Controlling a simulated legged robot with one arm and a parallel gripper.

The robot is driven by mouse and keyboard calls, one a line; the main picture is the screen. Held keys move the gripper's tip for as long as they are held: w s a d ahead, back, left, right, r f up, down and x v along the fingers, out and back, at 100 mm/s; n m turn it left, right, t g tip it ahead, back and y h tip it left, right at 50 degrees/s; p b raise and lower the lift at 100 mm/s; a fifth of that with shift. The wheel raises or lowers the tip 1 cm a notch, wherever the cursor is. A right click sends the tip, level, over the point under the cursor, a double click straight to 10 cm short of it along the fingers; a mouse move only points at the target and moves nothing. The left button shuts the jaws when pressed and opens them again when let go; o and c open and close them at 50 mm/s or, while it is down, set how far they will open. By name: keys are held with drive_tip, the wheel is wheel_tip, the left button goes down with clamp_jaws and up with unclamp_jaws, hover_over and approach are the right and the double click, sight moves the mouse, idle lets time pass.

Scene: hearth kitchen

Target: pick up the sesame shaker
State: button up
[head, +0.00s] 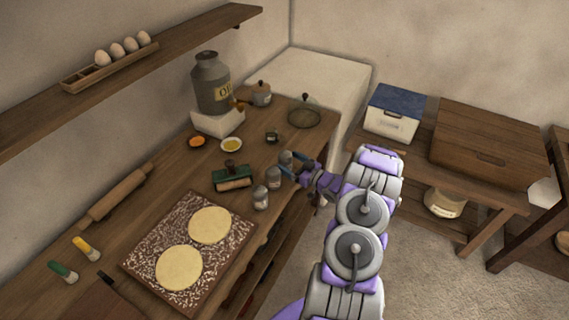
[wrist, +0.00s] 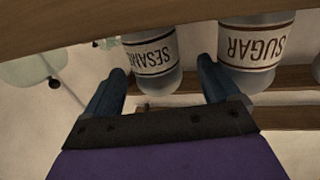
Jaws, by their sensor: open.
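The sesame shaker (wrist: 152,58) is a clear jar with a pale label reading SESAME, upside down in the wrist view. It appears just ahead of and between my fingertips, nearer the left finger in that picture. In the head view it seems to be the grey-lidded jar (head: 285,157) farthest along the row, at the counter's right edge. My gripper (wrist: 163,68) is open and empty, with a dark blue finger on each side. In the head view my gripper (head: 294,168) reaches the counter edge from the right, partly covering the shaker's surroundings. Contact cannot be told.
The sugar shaker (wrist: 254,55) stands close beside the sesame, near my right fingertip in the wrist view. Another jar (head: 260,198) stands nearer along the edge. A green-framed roller (head: 233,178) and a small dark pot (head: 272,138) are close by on the wooden counter.

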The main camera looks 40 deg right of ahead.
sight(281, 157)
drive_tip(key=w, duration=0.1)
drive_tip(key=w+b, duration=0.1)
drive_tip(key=w, duration=0.2)
drive_tip(key=shift+w+f, duration=0.25)
drive_tip(key=shift+f, duration=0.15)
drive_tip(key=shift+w+a+r, duration=0.15)
drive_tip(key=shift+a+r, duration=0.05)
drive_tip(key=shift+a, duration=0.3)
drive_tip(key=shift+d+f, duration=0.15)
drive_tip(key=shift+d, duration=0.25)
drive_tip(key=c, duration=0.5)
drive_tip(key=shift+a, duration=0.25)
drive_tip(key=c, duration=0.6)
